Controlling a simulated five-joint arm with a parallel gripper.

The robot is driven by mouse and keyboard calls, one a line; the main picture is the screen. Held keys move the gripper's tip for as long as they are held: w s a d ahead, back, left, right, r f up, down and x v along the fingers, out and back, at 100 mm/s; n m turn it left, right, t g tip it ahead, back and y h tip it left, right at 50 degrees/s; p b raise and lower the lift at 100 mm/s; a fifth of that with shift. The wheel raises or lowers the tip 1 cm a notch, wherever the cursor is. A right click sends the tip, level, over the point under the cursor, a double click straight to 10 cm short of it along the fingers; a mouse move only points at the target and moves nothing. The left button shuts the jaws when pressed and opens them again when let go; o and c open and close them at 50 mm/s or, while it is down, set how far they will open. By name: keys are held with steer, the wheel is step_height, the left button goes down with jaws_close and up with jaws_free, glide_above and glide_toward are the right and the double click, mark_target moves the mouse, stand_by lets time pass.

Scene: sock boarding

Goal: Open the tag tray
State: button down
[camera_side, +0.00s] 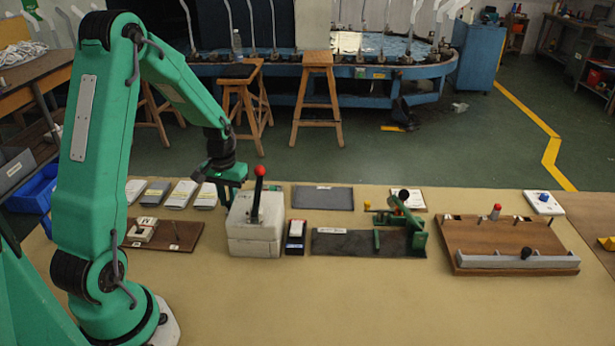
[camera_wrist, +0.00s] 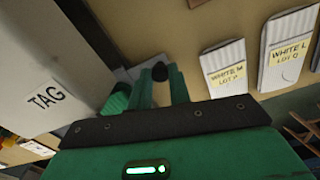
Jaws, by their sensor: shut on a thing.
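A pale box face lettered TAG (camera_wrist: 47,97) fills the left of the wrist view, beside my gripper (camera_wrist: 160,80). In the side view, a pale box (camera_side: 255,238) with a red-knobbed black lever (camera_side: 258,185) stands just in front of and right of my gripper (camera_side: 226,182); its lettering does not show there. My green fingers are closed around a small dark knob, seen between their tips in the wrist view (camera_wrist: 160,71). What the knob is fixed to is mostly hidden. I cannot tell whether any tray is pulled out.
Labelled white packs (camera_side: 182,194) lie behind my gripper; they show at upper right in the wrist view (camera_wrist: 224,68). A brown board (camera_side: 180,236) lies left of the box. A small black-and-white block (camera_side: 295,237) and a green fixture (camera_side: 402,228) stand right. The front table is clear.

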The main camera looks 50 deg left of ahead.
steer(key=shift+w+a+r, duration=0.1)
steer(key=shift+w+a, duration=0.15)
steer(key=c, duration=1.6)
jaws_free()
steer(key=shift+o, duration=0.2)
steer(key=shift+r, duration=0.1)
steer(key=shift+r, duration=3.8)
steer(key=shift+d+r, duration=0.1)
steer(key=shift+d, duration=0.05)
